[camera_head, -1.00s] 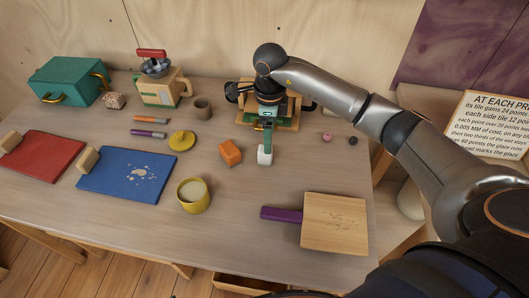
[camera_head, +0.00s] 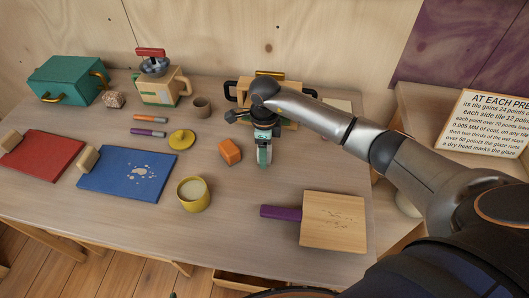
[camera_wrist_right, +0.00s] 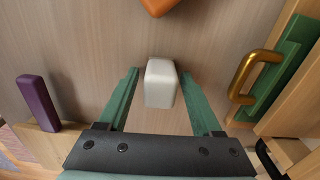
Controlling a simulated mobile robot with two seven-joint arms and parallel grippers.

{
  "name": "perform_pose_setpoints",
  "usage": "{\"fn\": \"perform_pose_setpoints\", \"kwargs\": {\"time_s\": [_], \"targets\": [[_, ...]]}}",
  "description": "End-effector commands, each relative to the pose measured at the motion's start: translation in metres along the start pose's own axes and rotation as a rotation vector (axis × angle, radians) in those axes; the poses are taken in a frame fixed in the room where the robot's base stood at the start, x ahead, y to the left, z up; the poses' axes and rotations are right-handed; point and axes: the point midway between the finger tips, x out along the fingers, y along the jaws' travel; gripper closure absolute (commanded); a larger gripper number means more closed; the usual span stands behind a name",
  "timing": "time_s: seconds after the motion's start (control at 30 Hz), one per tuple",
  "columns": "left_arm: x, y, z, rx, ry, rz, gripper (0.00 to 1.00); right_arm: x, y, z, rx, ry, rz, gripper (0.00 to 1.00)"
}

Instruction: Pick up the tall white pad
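The tall white pad (camera_wrist_right: 160,84) stands on the table, a rounded off-white block. In the right wrist view it is between the two green fingers of my right gripper (camera_wrist_right: 160,74), with a gap on each side. The fingers are open, and I see no clear contact with the pad. In the head view the right gripper (camera_head: 264,157) points down at the table and mostly or wholly hides the pad. My left gripper is in neither view.
An orange block (camera_head: 229,151) is just left of the right gripper. A yellow cup (camera_head: 193,195) and a wooden board with a purple handle (camera_head: 334,222) lie nearer. A wooden box with a brass handle (camera_wrist_right: 287,75) is close to the gripper.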

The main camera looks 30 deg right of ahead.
Motion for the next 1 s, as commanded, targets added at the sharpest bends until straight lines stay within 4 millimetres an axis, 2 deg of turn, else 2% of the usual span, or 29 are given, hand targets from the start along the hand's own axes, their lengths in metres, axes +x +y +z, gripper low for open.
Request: {"fn": "perform_pose_setpoints", "kwargs": {"time_s": [0.07,0.57,1.0], "targets": [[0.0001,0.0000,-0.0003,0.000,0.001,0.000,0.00,-0.0003,-0.0001,0.0001,0.000,0.000,0.000,0.44],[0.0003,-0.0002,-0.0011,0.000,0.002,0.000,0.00,-0.0005,-0.0001,0.0000,0.000,0.000,0.000,1.00],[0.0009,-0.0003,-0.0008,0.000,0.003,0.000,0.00,-0.0036,-0.0006,0.0002,0.000,-0.001,-0.002,1.00]]}}
